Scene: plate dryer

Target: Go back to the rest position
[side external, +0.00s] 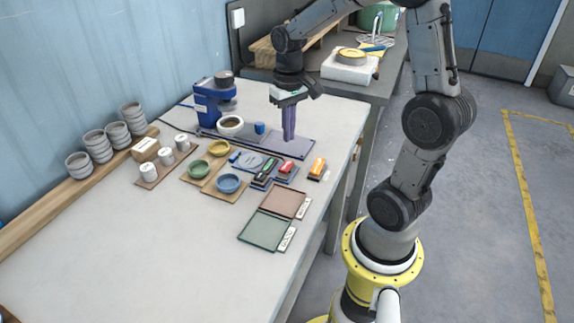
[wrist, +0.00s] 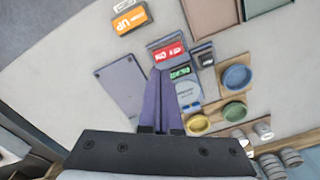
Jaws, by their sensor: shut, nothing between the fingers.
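My gripper (side external: 289,124) hangs fingers-down above the far right part of the white table (side external: 140,255). Its purple fingers are together with nothing between them, and they also show in the wrist view (wrist: 160,100). In the side view they appear in front of a flat grey-purple plate (side external: 300,149); the gap between fingertips and plate is hard to judge. In the wrist view the plate (wrist: 120,90) lies left of the fingers.
A blue machine (side external: 208,105) stands left of my gripper. Nearby are coloured bowls (side external: 228,183), small labelled blocks (side external: 317,168) and two shallow trays (side external: 265,229). Stacked grey dishes (side external: 97,145) line the wall. The table's front left is clear.

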